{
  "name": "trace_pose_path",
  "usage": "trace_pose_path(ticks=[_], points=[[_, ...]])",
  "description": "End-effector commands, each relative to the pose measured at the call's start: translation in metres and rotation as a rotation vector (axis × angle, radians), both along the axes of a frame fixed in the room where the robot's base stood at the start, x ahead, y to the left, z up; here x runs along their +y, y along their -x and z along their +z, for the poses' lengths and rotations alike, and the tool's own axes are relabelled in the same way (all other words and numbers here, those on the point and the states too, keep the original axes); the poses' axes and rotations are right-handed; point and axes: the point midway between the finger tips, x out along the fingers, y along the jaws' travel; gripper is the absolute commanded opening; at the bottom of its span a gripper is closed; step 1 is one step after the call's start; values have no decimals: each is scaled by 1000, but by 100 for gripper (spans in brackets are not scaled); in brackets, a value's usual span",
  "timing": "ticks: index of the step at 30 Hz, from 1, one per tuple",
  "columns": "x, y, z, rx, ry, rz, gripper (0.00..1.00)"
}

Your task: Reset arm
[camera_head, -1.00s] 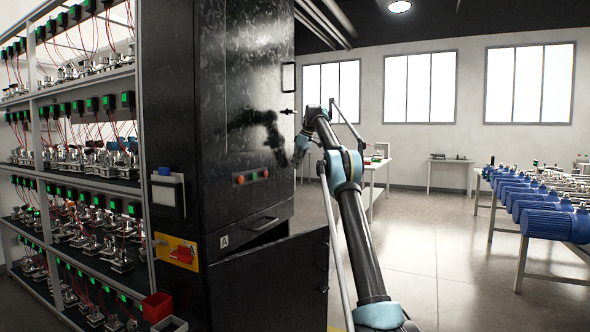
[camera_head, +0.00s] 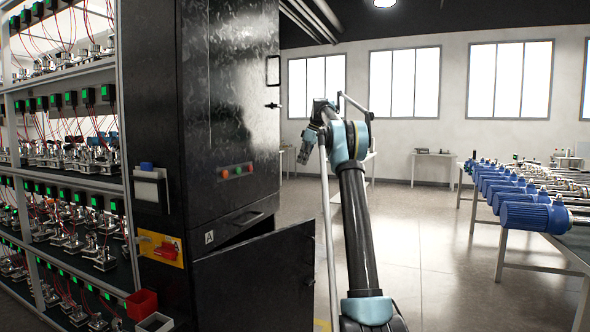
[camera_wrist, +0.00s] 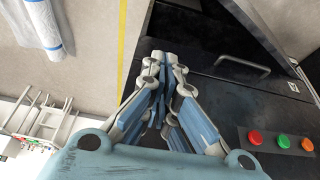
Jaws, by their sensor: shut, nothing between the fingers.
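My arm stands up in the middle of the head view, bent at the top, with its end hanging to the left in front of the black cabinet (camera_head: 240,120). My gripper (camera_wrist: 162,58) shows in the wrist view with its fingers together and nothing between them. It points down past the cabinet front.
The cabinet's lower door (camera_head: 255,280) stands ajar beside my arm. Left is a shelf rack (camera_head: 75,180) full of wired devices. Right is a table with several blue motors (camera_head: 535,216). Open floor (camera_head: 430,260) lies between. A red bin (camera_head: 142,302) sits low left.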

Motion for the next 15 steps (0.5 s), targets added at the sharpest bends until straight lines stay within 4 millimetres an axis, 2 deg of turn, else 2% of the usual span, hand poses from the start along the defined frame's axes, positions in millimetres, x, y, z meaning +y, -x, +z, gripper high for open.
trace_pose_path(ticks=[5,15], points=[[-3,18,5,10,4,-28,0],[-10,103,16,51,27,-177,0]])
